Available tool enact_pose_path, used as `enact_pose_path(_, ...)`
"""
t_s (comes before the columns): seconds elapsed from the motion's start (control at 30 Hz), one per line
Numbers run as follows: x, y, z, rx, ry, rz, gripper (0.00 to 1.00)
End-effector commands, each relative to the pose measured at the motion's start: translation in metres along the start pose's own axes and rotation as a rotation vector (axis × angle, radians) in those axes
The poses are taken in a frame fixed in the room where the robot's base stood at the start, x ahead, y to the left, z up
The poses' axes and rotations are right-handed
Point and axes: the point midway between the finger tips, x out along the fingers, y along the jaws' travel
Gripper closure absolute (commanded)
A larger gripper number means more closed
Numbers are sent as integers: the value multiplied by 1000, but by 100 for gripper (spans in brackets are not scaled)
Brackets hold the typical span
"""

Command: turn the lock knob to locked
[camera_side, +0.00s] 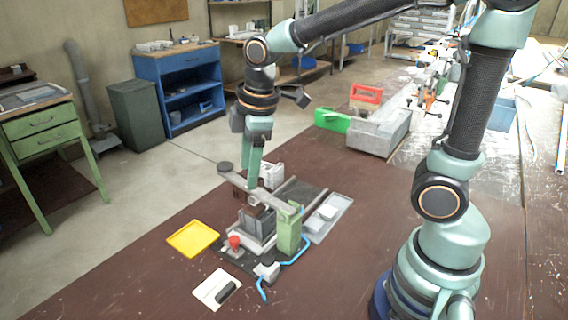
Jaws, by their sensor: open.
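The clamp fixture (257,228) stands on a dark base plate on the brown bench, with a grey block and a green upright block (289,232). A small red knob (234,242) sits at its front left corner. A grey bar lies across the top and has a dark round knob (225,168) at its left end. I cannot tell which knob is the lock knob, or its turn position. My gripper (254,183) points down over the bar, behind and above the red knob, with its green fingers open. I see nothing held between them; whether they touch the bar is unclear.
A yellow tray (193,238) lies left of the fixture. A white card (217,290) with a dark piece lies in front. A blue hose (290,262) runs along the right front. A grey tray (328,218) is at the right. Bench front left is clear.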

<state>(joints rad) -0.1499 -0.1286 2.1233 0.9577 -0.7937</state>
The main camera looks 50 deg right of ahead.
Motion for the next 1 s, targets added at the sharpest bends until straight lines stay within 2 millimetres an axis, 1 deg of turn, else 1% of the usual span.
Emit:
enact_pose_path(0.03, 12, -1, -8, -92, -23, -30, 38)
enact_pose_path(0.1, 24, -1, -18, -210, -42, -60, 38)
enact_pose_path(0.2, 38, -3, -27, -342, -62, -97, 38)
enact_pose_path(0.33, 49, -4, -34, -442, -74, -125, 38)
enact_pose_path(0.47, 56, -5, -35, -473, -77, -134, 38)
enact_pose_path(0.57, 65, -6, -34, -473, -78, -134, 38)
enact_pose_path(0.67, 81, -8, -31, -471, -79, -136, 38)
enact_pose_path(0.9, 128, -13, -25, -470, -80, -137, 38)
enact_pose_path(1.0, 144, -14, -24, -469, -79, -135, 38)
